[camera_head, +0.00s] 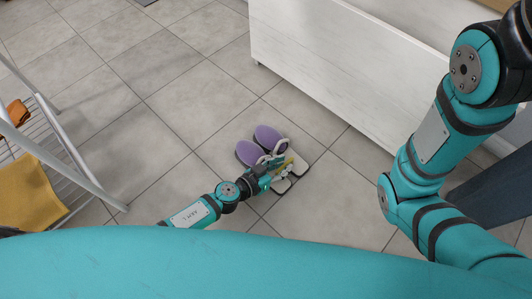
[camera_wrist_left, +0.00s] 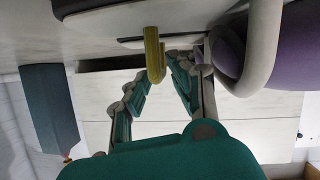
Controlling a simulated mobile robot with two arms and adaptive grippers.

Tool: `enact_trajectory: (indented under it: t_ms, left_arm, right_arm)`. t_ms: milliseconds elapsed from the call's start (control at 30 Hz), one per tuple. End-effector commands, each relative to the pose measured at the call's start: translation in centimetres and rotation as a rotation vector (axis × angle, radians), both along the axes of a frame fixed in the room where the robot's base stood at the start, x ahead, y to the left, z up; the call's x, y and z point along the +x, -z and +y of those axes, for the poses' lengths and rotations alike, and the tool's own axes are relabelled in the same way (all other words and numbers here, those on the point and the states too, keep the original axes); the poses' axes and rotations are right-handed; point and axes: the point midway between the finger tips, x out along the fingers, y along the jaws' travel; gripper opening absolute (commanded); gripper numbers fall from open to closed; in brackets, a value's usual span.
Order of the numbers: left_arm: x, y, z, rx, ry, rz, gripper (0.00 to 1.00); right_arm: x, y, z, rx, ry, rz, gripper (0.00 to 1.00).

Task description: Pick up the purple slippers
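The purple slippers (camera_head: 269,137) rest side by side on the tiled floor near the middle of the head view. They have purple toes, pale bands and beige soles. In the left wrist view, a purple part (camera_wrist_left: 293,45) with a pale loop is at the upper right. A yellow hook-like piece (camera_wrist_left: 153,55) hangs near the fingertips. My left gripper (camera_head: 278,172) is over the slippers and partly covers them. In the wrist view its teal fingers (camera_wrist_left: 162,78) stand apart, with a narrow gap at the tips. Contact with a slipper cannot be told. My right gripper is out of view.
A long white panelled piece of furniture (camera_head: 340,85) stands behind and right of the slippers. A metal drying rack (camera_head: 72,150) with a yellow cloth (camera_head: 35,190) and an orange cloth (camera_head: 17,112) is at the left. The floor left of the slippers is clear.

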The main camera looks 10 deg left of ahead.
Motion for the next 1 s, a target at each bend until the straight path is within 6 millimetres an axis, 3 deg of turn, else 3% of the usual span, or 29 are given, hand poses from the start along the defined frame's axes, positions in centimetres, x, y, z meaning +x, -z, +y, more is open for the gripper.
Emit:
enact_trajectory:
  t_ms: [133,400,600,1000]
  left_arm:
    - [1.13,0.75,-1.03,0.000,0.001,-0.001,0.23]
    - [1.27,0.72,-1.17,0.001,0.000,0.001,0.23]
    - [1.26,0.72,-1.15,0.001,0.000,0.001,0.00]
    - [1.29,0.65,-1.15,0.001,0.000,-0.001,0.00]
  right_arm:
    - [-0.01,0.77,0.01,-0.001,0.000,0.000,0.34]
    - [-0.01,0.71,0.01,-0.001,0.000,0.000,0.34]
    - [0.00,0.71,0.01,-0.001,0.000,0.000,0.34]
    - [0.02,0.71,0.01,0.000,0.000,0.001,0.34]
